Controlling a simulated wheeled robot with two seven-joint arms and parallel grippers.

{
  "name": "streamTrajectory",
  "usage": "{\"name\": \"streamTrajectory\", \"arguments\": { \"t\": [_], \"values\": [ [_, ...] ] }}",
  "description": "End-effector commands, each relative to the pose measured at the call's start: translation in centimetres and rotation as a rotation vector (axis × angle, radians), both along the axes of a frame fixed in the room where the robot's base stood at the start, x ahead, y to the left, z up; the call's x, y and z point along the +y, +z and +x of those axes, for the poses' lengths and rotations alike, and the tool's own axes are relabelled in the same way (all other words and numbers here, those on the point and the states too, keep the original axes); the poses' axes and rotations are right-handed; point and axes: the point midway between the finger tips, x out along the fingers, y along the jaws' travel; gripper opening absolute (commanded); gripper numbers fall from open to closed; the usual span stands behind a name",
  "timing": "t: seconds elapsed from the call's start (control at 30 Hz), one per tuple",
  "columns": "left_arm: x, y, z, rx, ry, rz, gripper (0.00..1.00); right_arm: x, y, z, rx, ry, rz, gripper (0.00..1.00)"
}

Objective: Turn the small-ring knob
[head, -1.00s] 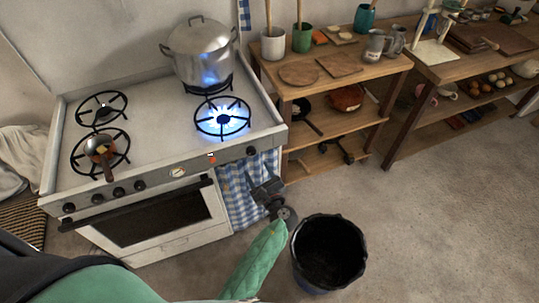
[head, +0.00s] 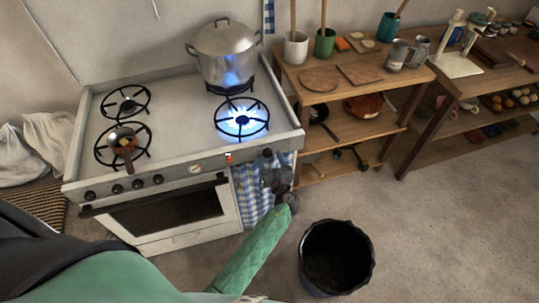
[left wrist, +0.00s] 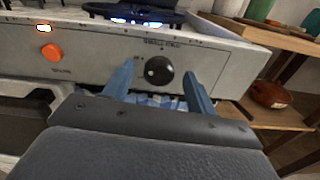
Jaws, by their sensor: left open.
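The small-ring knob (left wrist: 159,71) is a round black knob with a white dot, under small lettering that seems to read "small ring". It sits at the right end of the stove's front panel and shows in the head view (head: 267,153). My left gripper (head: 272,167) is in front of the panel, just below the knob in the head view. In the left wrist view its two blue fingers (left wrist: 160,78) are open, one on each side of the knob. I cannot tell whether they touch it. My right gripper is not in view.
The front right burner (head: 241,119) burns blue, and flame shows at the pot (head: 224,55) behind it. A pan (head: 122,140) stands front left. A checked towel (head: 250,195) hangs below the panel. A black bin (head: 336,258) and a wooden shelf (head: 330,88) stand to the right.

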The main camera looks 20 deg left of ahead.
Motion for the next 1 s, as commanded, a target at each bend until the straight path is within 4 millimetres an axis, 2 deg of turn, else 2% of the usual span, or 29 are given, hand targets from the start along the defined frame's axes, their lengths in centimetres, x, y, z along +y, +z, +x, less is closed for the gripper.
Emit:
{"name": "streamTrajectory", "arguments": {
  "t": [0.13,0.43,0.47,0.6,0.7,1.0],
  "values": [
    [0.55,0.08,0.79,0.0,0.0,0.0,0.57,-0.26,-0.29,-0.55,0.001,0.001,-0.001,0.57],
    [0.67,-0.03,0.96,-0.001,0.0,-0.001,0.57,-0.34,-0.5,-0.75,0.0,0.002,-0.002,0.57],
    [0.67,-0.03,0.96,-0.001,0.0,-0.001,0.55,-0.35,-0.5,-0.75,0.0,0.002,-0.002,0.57],
    [0.66,-0.02,0.95,-0.001,0.0,-0.001,0.27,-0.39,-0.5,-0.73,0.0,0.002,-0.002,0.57],
    [0.65,-0.02,0.95,-0.001,0.0,-0.001,0.12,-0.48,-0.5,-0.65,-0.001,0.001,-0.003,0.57],
    [0.65,-0.18,0.94,-0.016,0.0,-0.023,0.12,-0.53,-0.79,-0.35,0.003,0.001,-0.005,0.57]
  ]
}}
